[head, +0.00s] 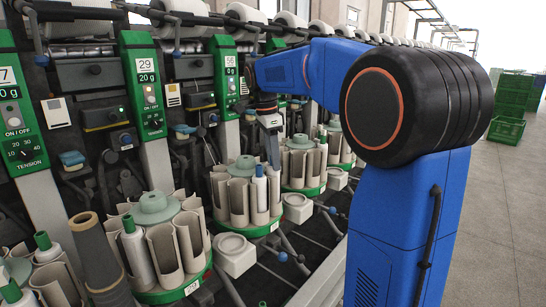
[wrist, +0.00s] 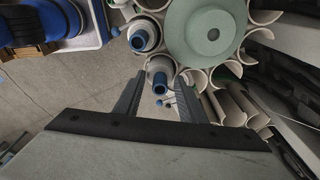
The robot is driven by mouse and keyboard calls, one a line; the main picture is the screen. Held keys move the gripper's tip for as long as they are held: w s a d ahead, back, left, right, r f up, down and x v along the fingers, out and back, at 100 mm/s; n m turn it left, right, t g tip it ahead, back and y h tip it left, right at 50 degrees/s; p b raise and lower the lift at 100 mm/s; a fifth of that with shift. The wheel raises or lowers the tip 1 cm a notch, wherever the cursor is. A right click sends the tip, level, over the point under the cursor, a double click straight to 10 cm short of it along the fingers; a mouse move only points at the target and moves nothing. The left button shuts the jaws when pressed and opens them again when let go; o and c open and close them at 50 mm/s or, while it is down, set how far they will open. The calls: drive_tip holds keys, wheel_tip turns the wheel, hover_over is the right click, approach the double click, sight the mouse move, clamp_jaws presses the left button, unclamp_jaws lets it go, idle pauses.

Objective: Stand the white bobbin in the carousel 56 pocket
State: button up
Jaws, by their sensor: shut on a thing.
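My gripper (wrist: 158,98) is shut on a white bobbin with a blue top (wrist: 160,66) in the wrist view; the top sits between the two fingers. The bobbin is at the outer rim of a carousel with a green centre disc (wrist: 205,28), at a pocket; how deep it sits is hidden. A second blue-topped bobbin (wrist: 141,36) stands in a neighbouring pocket. In the head view my gripper (head: 272,148) points down at the right front of the middle carousel (head: 238,201), beside a white bobbin (head: 261,191).
A nearer carousel (head: 165,240) holds a green-topped bobbin (head: 137,252). Another carousel (head: 302,164) stands farther along the row. Green crates (head: 513,105) stand on the open floor at right.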

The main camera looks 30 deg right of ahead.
drive_tip(key=shift+f, duration=0.65)
drive_tip(key=o, duration=1.2)
drive_tip(key=r, duration=0.5)
drive_tip(key=a+r, duration=0.1)
drive_tip(key=r, duration=0.5)
drive_tip(key=a+r, duration=0.1)
drive_tip(key=r, duration=0.5)
drive_tip(key=shift+w+r, duration=0.15)
drive_tip(key=shift+w, duration=0.1)
drive_tip(key=s+a+f+n+t, duration=0.1)
drive_tip(key=s+a+f+n, duration=0.1)
drive_tip(key=s+f+n, duration=0.4)
drive_tip(key=s+a+f+n+t+y, duration=0.1)
drive_tip(key=s+f+n, duration=0.6)
drive_tip(key=s+f, duration=0.8)
drive_tip(key=s+a+f+n+t, duration=0.3)
drive_tip(key=s+f+n, duration=0.4)
drive_tip(key=s+f, duration=0.3)
drive_tip(key=shift+s+a+f, duration=0.4)
drive_tip(key=shift+a+f, duration=0.1)
drive_tip(key=shift+a, duration=0.15)
